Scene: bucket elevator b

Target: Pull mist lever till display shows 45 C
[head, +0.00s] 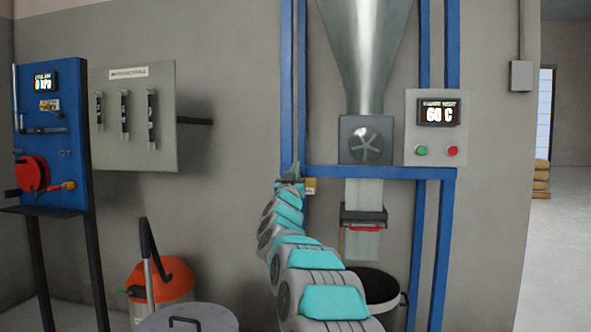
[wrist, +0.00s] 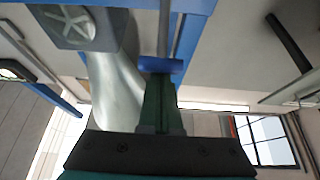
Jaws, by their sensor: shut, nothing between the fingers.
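The display (head: 439,112) on the grey control panel at the right reads 60 C. My gripper (head: 291,174) is beside the left blue post in the head view. In the wrist view my gripper (wrist: 159,76) shows as dark green fingers, shut and empty. A blue crossbar (wrist: 160,65) on a grey rod (wrist: 164,32) lies right at the fingertips; it looks like the mist lever's handle. I cannot tell whether the fingers touch it. In the head view the lever is not clearly visible, being small and partly behind my gripper. A small yellowish tag (head: 310,186) is just right of the gripper.
Blue frame posts (head: 287,80) and a crossbar (head: 400,173) surround the metal hopper chute (head: 366,50) and fan box (head: 366,140). A red-handled slide gate (head: 364,217) is lower. A grey panel (head: 135,115) and blue board (head: 52,140) stand left. An orange vacuum (head: 160,285) is on the floor.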

